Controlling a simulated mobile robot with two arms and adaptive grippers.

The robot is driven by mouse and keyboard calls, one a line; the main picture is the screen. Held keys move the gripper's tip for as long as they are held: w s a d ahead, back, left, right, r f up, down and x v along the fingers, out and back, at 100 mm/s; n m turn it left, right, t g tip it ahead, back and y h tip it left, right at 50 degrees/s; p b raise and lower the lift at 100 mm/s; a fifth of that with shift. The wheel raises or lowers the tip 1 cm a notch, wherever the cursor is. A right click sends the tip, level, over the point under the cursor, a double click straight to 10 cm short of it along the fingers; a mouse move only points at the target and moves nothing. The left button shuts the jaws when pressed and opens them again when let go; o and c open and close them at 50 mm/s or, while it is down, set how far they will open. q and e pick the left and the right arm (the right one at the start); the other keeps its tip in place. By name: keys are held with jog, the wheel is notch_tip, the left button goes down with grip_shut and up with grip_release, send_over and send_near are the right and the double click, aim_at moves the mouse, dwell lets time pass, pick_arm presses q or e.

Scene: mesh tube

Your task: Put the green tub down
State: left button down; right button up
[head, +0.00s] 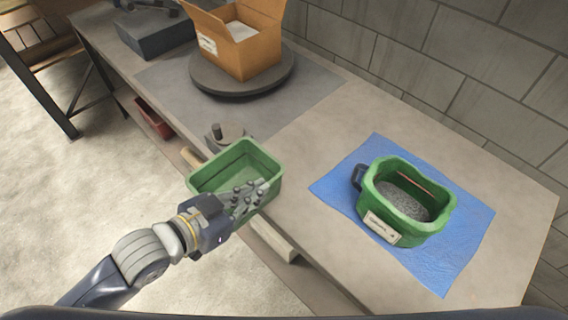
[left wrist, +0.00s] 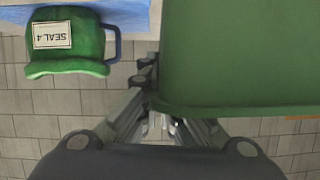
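The green tub (head: 237,165) is a plain open rectangular tub, and it looks empty. In the head view it overlaps the front edge of the table and seems to be held up there. The fingertips are partly hidden. My right gripper is not in view.
A green handled container (head: 408,205), labelled SEAL 4 in the left wrist view (left wrist: 65,42), stands on a blue mat (head: 335,190). A cardboard box (head: 240,45) sits on a dark turntable (head: 240,88). A small weight-like object (head: 222,137) is behind the tub. Bare tabletop (head: 290,150) lies between tub and mat.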

pick_arm(q)
jog(key=p+x, duration=0.1)
jog(key=x, duration=0.4)
jog(key=w+a+p+x, duration=0.1)
jog(key=x, duration=0.4)
jog(key=w+r+p+x, duration=0.1)
jog(key=x, duration=0.4)
jog(key=shift+w+f, duration=0.1)
jog(key=shift+w, duration=0.1)
jog(key=shift+f, duration=0.1)
jog(key=c, duration=1.8)
grip_release()
